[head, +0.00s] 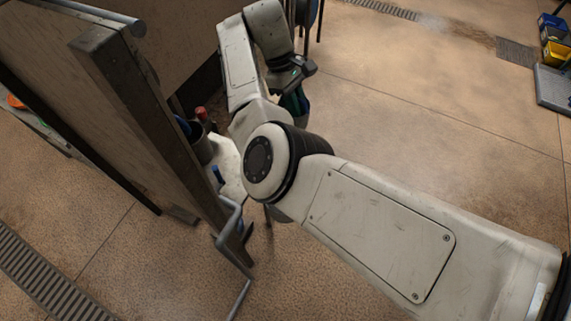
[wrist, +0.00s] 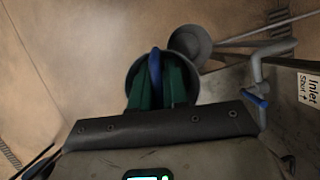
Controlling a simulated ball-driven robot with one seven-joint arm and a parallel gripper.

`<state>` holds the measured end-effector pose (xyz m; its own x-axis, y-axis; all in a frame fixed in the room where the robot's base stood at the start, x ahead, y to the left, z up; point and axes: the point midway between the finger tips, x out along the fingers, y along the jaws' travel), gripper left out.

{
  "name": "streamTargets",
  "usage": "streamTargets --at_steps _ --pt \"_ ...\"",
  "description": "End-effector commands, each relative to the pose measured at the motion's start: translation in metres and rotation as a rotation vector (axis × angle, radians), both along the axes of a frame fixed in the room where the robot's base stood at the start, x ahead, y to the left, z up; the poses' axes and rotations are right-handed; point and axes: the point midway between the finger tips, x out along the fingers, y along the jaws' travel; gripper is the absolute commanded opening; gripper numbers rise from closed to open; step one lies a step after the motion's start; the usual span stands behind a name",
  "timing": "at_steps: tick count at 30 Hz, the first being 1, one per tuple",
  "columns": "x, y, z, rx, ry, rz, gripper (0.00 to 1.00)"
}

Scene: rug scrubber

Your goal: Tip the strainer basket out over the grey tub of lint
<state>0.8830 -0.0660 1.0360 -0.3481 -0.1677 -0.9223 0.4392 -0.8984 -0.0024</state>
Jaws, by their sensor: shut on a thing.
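In the wrist view, my gripper (wrist: 156,84) has its dark green fingers shut on an upright blue grip (wrist: 155,66). A round grey vessel (wrist: 132,75) shows behind and around the fingers. It looks like the strainer basket, but the fingers and the dark wrist housing hide its inside and lower part. In the head view, my gripper (head: 294,102) is small and mostly hidden by my own arm, and what it holds is not clear there. I cannot make out a grey tub of lint for certain in either view.
A smaller grey round part (wrist: 189,42) and a bent pipe with a blue lever (wrist: 256,100) stand close by on the right, beside an "Inlet" sign (wrist: 308,88). A tall panel (head: 120,110) stands at left in the head view. Tan floor (head: 430,110) is open at right.

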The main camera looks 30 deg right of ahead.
Motion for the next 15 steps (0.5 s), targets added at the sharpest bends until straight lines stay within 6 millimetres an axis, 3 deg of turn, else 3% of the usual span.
streamTargets --at_steps 7,15 --pt "-0.004 0.014 -0.051 -0.007 0.007 0.192 0.0" --pt "-0.043 0.045 -0.123 -0.003 0.003 0.376 0.0"
